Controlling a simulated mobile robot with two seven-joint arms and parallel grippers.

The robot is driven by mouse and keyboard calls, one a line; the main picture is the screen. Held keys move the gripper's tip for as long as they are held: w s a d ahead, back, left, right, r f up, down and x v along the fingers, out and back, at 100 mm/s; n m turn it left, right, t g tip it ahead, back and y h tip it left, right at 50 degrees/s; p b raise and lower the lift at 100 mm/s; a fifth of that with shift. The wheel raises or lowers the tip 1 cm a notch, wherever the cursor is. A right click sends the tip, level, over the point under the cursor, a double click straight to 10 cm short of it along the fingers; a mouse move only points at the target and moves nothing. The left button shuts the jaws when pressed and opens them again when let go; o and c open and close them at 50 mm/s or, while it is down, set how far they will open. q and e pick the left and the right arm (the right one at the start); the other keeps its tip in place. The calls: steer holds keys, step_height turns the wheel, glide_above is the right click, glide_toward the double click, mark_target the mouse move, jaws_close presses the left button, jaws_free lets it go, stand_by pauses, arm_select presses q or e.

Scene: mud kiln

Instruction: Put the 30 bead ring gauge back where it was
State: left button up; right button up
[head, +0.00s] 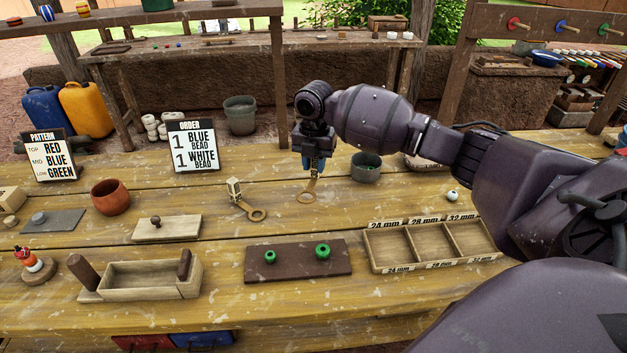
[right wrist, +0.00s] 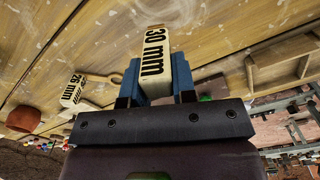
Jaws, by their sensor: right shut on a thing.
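The 30 mm bead ring gauge (head: 307,195) hangs from my right gripper (head: 317,165), ring end downward, over the far middle of the table. In the right wrist view its pale block handle (right wrist: 157,52), marked 30 mm, sits between the blue fingers, which are shut on it. I cannot tell whether the ring touches the tabletop. A second ring gauge, marked 26 mm (right wrist: 73,90), lies on the table to its left in the head view (head: 256,214). My left gripper is not in view.
A sorting tray (head: 372,249) and a dark board (head: 296,273) with two green beads stand nearer. A grey cup (head: 366,167) is right of the held gauge. Order (head: 193,145) and pattern (head: 50,155) signs stand left.

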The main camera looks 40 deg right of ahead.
mark_target(314, 178)
step_height(314, 178, down, 5)
steer(key=shift+f+b, duration=0.1)
steer(key=shift+b, duration=0.35)
steer(key=shift+f, duration=0.2)
steer(key=shift+r, duration=0.1)
steer(key=o, duration=0.9)
steer(key=shift+o, duration=0.2)
